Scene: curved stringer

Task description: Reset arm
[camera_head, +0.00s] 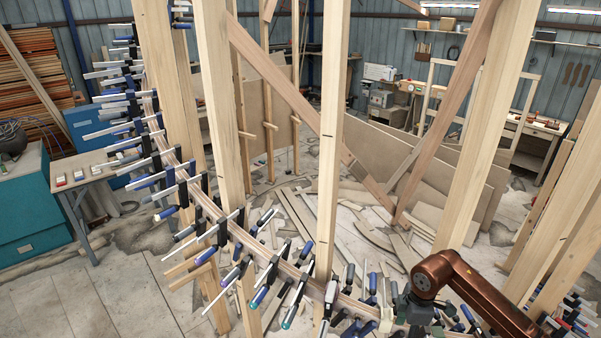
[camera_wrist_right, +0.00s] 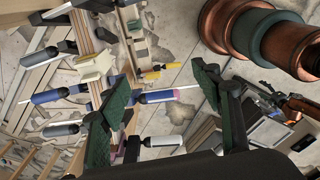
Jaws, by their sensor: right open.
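My right arm (camera_head: 470,288) comes in from the lower right in the head view, copper coloured. Its gripper (camera_head: 408,308) is low among the clamps at the near end of the curved stringer (camera_head: 212,208). In the right wrist view the gripper (camera_wrist_right: 163,78) has its two green-padded fingers spread apart. A clamp with a blue handle (camera_wrist_right: 155,97) shows between and beyond the fingers. Nothing is visibly held; whether a finger touches a clamp cannot be told. My left gripper is not in the head view.
Many clamps line the stringer. Tall wooden posts (camera_head: 333,120) stand around it, with a diagonal brace (camera_head: 290,92). Wood offcuts (camera_head: 345,225) litter the floor inside. A small table (camera_head: 90,170) and teal cabinet (camera_head: 25,205) stand left. Open floor (camera_head: 110,290) lies lower left.

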